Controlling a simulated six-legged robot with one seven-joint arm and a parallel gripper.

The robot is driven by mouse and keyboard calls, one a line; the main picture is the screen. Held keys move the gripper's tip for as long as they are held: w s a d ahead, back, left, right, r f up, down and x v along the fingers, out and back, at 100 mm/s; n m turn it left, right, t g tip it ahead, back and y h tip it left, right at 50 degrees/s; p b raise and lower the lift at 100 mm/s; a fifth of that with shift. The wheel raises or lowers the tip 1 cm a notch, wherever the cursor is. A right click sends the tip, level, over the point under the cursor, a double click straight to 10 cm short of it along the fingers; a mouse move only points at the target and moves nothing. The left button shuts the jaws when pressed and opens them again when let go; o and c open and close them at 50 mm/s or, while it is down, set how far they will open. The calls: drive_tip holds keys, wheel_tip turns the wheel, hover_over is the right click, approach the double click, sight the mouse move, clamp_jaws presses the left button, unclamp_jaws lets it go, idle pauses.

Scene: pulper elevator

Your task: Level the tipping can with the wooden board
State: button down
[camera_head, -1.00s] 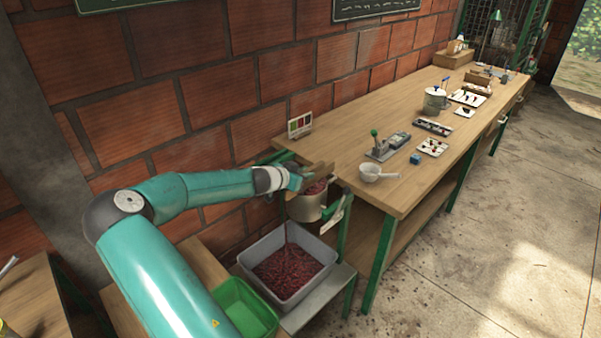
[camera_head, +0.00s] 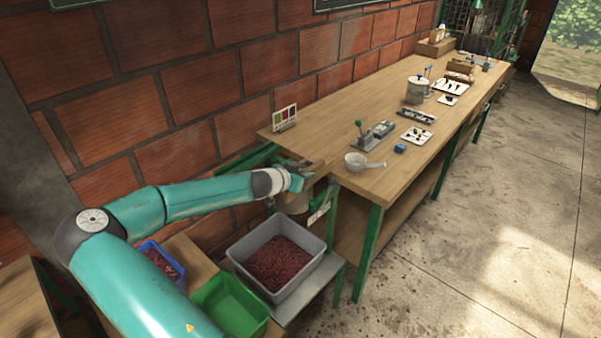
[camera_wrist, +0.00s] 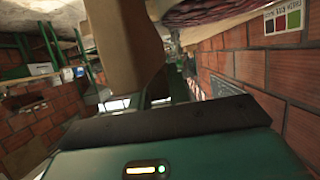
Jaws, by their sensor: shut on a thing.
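My gripper (camera_head: 299,180) is at the near left end of the long workbench, just above the can. It is shut on the wooden board (camera_head: 305,165), a tan piece. The board also stands large in the wrist view (camera_wrist: 122,45). The metal can (camera_head: 293,203) hangs below the gripper, above the grey bin, and is partly hidden by the gripper and arm. Dark red cherries (camera_wrist: 207,10) show at the top of the wrist view, close beside the board. I cannot tell the can's exact tilt or whether the board touches it.
A grey bin (camera_head: 317,247) of red cherries sits below the can. A green bin (camera_head: 226,303) and a blue bin (camera_head: 151,247) stand left of it. The workbench (camera_head: 330,125) holds a white ladle (camera_head: 357,162) and a colour card (camera_head: 284,118). The brick wall is close behind.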

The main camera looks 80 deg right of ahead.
drive_tip(key=shift+r, duration=2.85)
drive_tip(key=shift+s, duration=0.1)
